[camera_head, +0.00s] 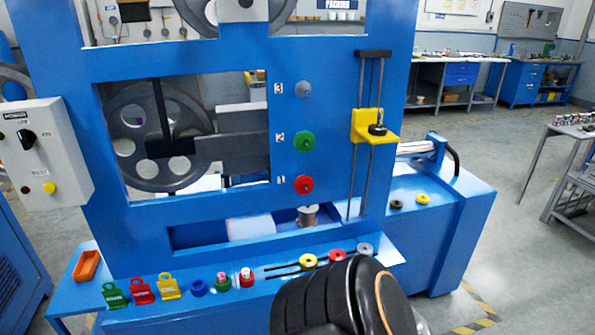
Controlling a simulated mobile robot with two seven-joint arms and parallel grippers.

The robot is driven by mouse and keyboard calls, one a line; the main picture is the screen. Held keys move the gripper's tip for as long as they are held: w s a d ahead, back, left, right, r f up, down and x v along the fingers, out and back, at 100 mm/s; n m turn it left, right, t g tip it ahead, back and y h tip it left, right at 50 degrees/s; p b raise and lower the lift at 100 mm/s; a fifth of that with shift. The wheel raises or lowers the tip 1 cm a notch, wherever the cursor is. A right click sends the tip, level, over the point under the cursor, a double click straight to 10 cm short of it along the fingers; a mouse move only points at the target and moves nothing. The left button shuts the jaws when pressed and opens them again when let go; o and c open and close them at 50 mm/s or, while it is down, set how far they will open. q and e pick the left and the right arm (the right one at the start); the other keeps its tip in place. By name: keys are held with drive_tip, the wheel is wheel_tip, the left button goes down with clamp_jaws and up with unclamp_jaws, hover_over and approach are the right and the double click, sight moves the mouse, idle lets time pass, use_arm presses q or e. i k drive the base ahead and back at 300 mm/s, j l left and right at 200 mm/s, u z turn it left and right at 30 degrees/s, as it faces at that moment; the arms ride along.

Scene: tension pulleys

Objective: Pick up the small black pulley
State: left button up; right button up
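A small black pulley (396,204) lies flat on the blue ledge at the right of the machine, left of a small yellow pulley (423,199). Another small black disc (378,129) sits on the yellow bracket (366,125) on the vertical rods above. A black rounded part with an orange-edged ring, seemingly my own arm, fills the bottom centre. Neither gripper shows, so nothing can be told of their fingers.
The blue machine frame (330,100) stands upright behind the ledge. Green (304,142) and red (303,185) pulleys are mounted on it. Yellow, red and grey pulleys (365,249) and colored tags (142,290) line the front shelf. The ledge around the black pulley is mostly clear.

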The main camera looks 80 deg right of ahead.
sight(395, 203)
drive_tip(key=z, duration=3.25)
drive_tip(key=u, duration=0.55)
drive_tip(key=i+l+u, duration=0.1)
drive_tip(key=u, duration=0.25)
drive_tip(key=l+u, duration=0.2)
drive_tip(key=u, duration=0.2)
drive_tip(key=l+u, duration=0.2)
drive_tip(key=u, duration=0.15)
drive_tip(key=l+u, duration=0.3)
drive_tip(key=l, duration=0.15)
drive_tip(key=l+u, duration=0.3)
drive_tip(key=l, duration=0.15)
drive_tip(key=k+l+u, duration=0.2)
drive_tip(key=l, duration=0.25)
drive_tip(key=l+u, duration=0.15)
drive_tip(key=l, duration=0.25)
drive_tip(key=k+l, duration=0.1)
drive_tip(key=l, duration=0.2)
drive_tip(key=k+l+u, duration=0.1)
drive_tip(key=l, duration=0.2)
drive_tip(key=k+l+u, duration=0.1)
drive_tip(key=l, duration=0.2)
